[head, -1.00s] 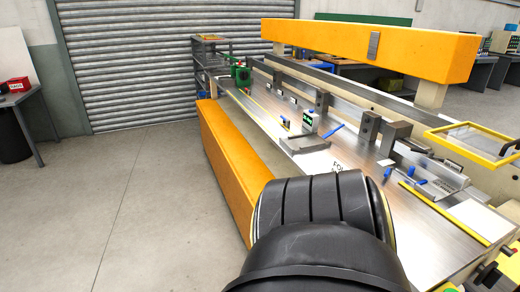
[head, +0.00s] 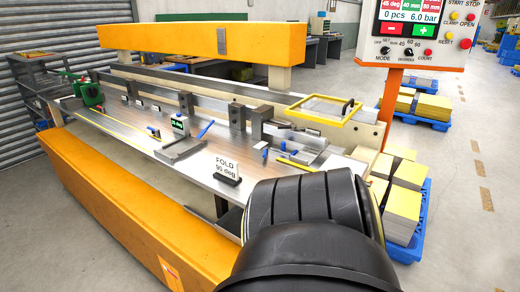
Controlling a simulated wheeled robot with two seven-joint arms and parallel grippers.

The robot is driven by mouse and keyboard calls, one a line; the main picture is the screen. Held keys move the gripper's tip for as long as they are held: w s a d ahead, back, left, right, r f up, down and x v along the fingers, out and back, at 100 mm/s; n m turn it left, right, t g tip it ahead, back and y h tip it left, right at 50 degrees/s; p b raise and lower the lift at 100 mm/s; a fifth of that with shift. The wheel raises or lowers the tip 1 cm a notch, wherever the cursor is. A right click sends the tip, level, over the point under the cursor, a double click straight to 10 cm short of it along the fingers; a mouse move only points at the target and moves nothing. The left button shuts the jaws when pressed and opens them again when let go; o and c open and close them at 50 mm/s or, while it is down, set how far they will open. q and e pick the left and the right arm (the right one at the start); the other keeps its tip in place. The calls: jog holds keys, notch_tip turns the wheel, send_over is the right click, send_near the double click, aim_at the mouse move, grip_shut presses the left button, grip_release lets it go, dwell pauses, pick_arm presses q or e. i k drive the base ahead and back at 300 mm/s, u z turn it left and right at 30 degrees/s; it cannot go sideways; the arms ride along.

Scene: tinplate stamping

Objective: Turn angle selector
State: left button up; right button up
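The control panel (head: 418,38) stands on an orange post at the upper right of the head view. Its screen reads 45 deg, 40 mm and 80 mm, with 0 pcs and 6.0 bar below. The angle selector (head: 408,52) is a small dark knob in the lower row, with 45, 60 and 90 marked around it; its pointer is too small to read. A card (head: 227,167) on the machine table reads FOLD 90 deg. A black rounded part of my own arm fills the lower middle. Neither gripper can be made out.
The folding machine's table (head: 150,128) holds a green clamp (head: 90,92), metal stops and blue levers. An orange beam (head: 205,40) spans above it. A yellow-framed guard (head: 322,109) sits near the panel post (head: 390,105). Blue pallets with yellow stacks (head: 405,205) stand at right.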

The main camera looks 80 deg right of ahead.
aim_at(408, 52)
jog(key=z, duration=2.3)
jog(key=k, duration=1.1)
jog(key=z, duration=1.1)
jog(key=i, duration=1.25)
jog(key=u, duration=0.5)
jog(key=i, duration=0.95)
jog(key=u, duration=0.8)
